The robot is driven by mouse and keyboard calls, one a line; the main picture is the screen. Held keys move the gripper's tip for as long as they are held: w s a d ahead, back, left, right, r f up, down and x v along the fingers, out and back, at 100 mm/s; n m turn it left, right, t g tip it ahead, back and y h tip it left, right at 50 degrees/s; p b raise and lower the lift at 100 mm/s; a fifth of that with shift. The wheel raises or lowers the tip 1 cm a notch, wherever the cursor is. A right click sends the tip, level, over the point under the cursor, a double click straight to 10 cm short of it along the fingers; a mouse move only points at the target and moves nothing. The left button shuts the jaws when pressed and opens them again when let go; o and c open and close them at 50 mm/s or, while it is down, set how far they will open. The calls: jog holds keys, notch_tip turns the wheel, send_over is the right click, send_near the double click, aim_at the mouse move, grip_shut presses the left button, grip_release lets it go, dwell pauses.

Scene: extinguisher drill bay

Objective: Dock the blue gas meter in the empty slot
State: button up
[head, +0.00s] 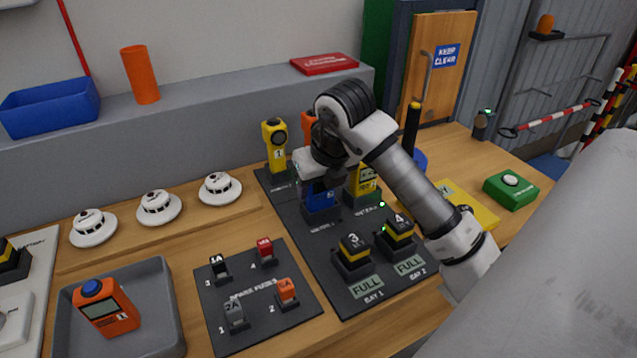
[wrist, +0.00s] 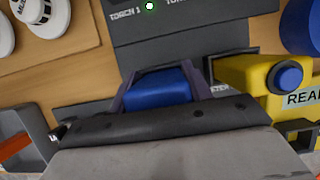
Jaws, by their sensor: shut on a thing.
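The blue gas meter (head: 320,199) is under my gripper (head: 320,180) at the dark docking board (head: 295,215), to the left of a yellow meter (head: 362,185). In the wrist view the blue meter's top (wrist: 158,86) shows between the two fingers of my gripper (wrist: 160,82), which is shut on it. The yellow meter with a blue button (wrist: 288,76) stands close on the right in the wrist view. The lower part of the blue meter and the slot under it are largely hidden, so I cannot tell whether it is seated.
A yellow torch (head: 275,145) stands behind, with an orange one partly hidden by my arm. Two black-and-yellow batteries (head: 353,250) sit in front on the board. A fuse board (head: 255,300) and a grey tray (head: 165,300) with an orange meter (head: 108,308) lie to the left.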

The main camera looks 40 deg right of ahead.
jog(key=shift+f+b, duration=0.55)
jog(key=shift+b, duration=0.1)
dwell(0.3)
jog(key=o, duration=1.5)
jog(key=shift+r, duration=0.1)
jog(key=shift+r+p, duration=1.4)
jog(key=shift+r, duration=2)
